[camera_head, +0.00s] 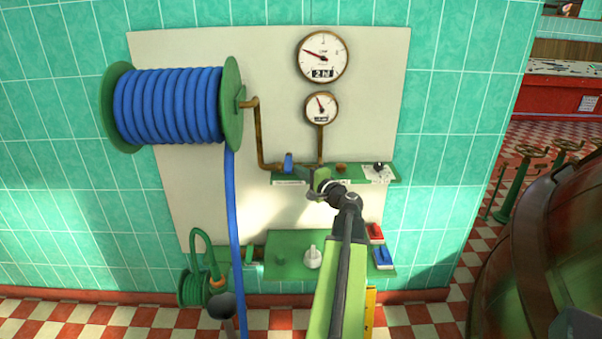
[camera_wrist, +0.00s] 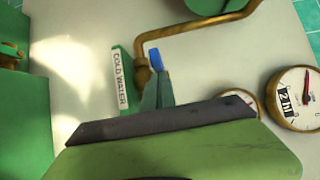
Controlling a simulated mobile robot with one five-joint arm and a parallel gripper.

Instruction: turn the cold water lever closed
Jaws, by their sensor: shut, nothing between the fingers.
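The cold water lever is a small blue handle (camera_head: 288,162) on the green shelf, where a copper pipe comes down. It points up in the head view. It also shows in the wrist view as a blue tip (camera_wrist: 156,59) beside a "COLD WATER" label (camera_wrist: 120,80). My gripper (camera_head: 316,192) is shut and empty, right of and a little below the lever in the head view. In the wrist view its fingers (camera_wrist: 156,90) overlap the area just below the blue tip and hide part of the lever's base. I cannot tell whether they touch it.
A green reel of blue hose (camera_head: 170,105) hangs at upper left, its hose running down. Two round gauges (camera_head: 321,57) are on the white panel above the shelf (camera_head: 364,180). A lower green ledge (camera_head: 285,245) carries a white knob (camera_head: 313,257) and red and blue blocks.

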